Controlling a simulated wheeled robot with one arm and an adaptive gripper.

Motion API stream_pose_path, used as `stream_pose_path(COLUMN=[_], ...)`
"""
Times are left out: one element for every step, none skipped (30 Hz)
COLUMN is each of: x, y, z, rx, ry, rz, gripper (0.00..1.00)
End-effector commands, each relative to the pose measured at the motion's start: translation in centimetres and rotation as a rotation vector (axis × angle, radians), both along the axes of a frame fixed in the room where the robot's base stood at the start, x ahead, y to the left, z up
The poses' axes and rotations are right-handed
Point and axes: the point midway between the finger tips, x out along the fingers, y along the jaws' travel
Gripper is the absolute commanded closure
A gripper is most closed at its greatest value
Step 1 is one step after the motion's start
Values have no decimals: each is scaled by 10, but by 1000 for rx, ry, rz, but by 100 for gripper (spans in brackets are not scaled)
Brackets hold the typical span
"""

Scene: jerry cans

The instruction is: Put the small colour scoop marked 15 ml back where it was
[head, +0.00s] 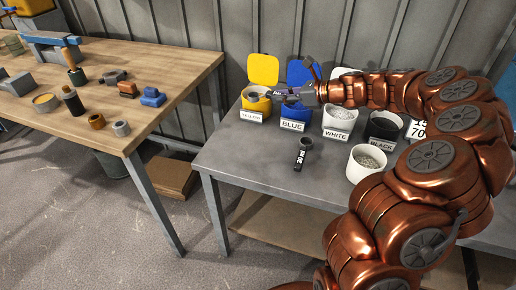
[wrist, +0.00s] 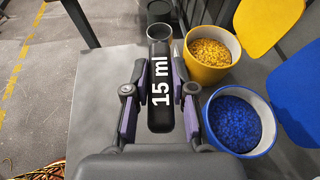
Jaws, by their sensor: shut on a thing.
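My gripper (head: 277,93) is shut on the black handle of the 15 ml scoop (wrist: 160,88). The handle points away from my gripper in the wrist view, with "15 ml" in white along it. The scoop's round cup (wrist: 165,38) is at the far end, beside the yellow tub (wrist: 208,55); whether it holds anything is unclear. In the head view my gripper is over the back of the grey table, at the yellow tub (head: 256,105). Another black scoop (head: 302,153) with white marking lies on the table in front of the blue tub (head: 294,115).
The white tub (head: 338,121) and black tub (head: 384,128) stand right of the blue one. A white bucket of pale pellets (head: 367,163) stands in front. Open lids rise behind the tubs. The table's left front (head: 240,160) is clear. A wooden bench (head: 165,66) stands left.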

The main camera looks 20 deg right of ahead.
Motion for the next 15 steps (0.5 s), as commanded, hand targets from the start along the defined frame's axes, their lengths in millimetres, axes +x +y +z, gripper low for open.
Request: stream_pose_path(x=[-1,-3,-4,-5,-7,-8,-9,-11,-12,-12,-12,-13,-13,-13,-13], y=[-6,-8,-11,-12,-12,-14,-15,-15,-15,-16,-16,-16,-17,-17,-16], z=[-20,-23,-27,-29,-31,-33,-34,-35,-35,-35,-36,-38,-40,-44,-50], rx=[1,4,6,10,14,15,17,19,21,21,22,23,24,24,26], ry=[6,10,14,16,19,21,23,24,25,26,27,27,28,28,30], rz=[16,30,44,56,67,78,86,94,102,106,109,112,114,114,116], gripper=[100,100,100,100,100,100,100,100,100,100,100,100,100,100,100])
